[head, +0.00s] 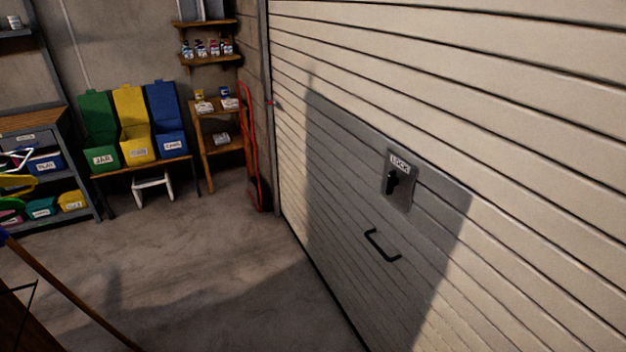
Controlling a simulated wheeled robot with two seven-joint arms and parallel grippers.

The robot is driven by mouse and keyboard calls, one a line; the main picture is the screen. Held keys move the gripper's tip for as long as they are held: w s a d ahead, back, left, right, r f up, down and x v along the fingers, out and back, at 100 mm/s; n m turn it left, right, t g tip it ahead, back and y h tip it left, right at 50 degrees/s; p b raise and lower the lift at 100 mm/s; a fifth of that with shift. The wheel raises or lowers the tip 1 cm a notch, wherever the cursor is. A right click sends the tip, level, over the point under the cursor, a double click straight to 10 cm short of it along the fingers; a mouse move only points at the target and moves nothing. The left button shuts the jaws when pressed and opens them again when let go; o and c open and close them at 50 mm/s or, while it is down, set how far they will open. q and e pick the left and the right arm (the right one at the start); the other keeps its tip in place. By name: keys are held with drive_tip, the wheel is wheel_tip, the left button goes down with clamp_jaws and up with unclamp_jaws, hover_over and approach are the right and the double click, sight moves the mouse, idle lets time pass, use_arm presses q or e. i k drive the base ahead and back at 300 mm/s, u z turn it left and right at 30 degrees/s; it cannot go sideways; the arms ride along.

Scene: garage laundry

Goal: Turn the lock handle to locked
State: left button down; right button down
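The lock handle (391,183) is a small black lever on a dark metal plate (401,190) fixed to the pale slatted garage door (520,170). The lever looks roughly upright on the plate. A black pull handle (382,246) sits lower on the door. Neither of my grippers is in the head view. A large shadow lies over the door around the lock.
Green (104,158), yellow (138,146) and blue (170,142) lidded bins stand on a bench at the back left. A red hand truck (251,150) stands near the door's far edge. Wooden shelves (218,144) are beside it. The concrete floor before the door is clear.

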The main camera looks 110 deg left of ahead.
sight(393, 181)
drive_tip(key=u, duration=3.2)
drive_tip(key=k, duration=0.4)
drive_tip(key=u, duration=1.05)
drive_tip(key=i, duration=0.95)
drive_tip(key=z, duration=0.25)
